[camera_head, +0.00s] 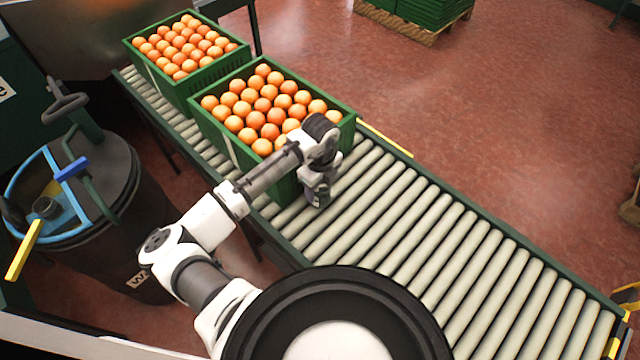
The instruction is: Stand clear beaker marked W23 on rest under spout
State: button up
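No clear beaker shows in the head view, and I cannot make out a rest or a spout for certain. A dark drum (120,235) stands at the left, with part of a white mark that seems to start with W low on its side. A blue frame (28,180) and a yellow lever (22,252) sit on its top. My gripper (318,203) points down over the roller conveyor, close to the front right corner of the nearer orange crate. Its fingers are too small and shadowed to tell open from shut, and nothing is clearly seen in it.
Two green crates full of oranges, a nearer one (238,151) and a farther one (178,85), stand on the roller conveyor (430,240). The rollers right of my gripper are empty. More green crates (425,10) sit on a pallet at the back. Red floor (520,90) is open beyond.

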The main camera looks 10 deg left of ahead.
jog(key=shift+o, duration=1.4)
jog(key=shift+r, duration=0.15)
notch_tip(320, 180, up, 12)
jog(key=b, duration=0.1)
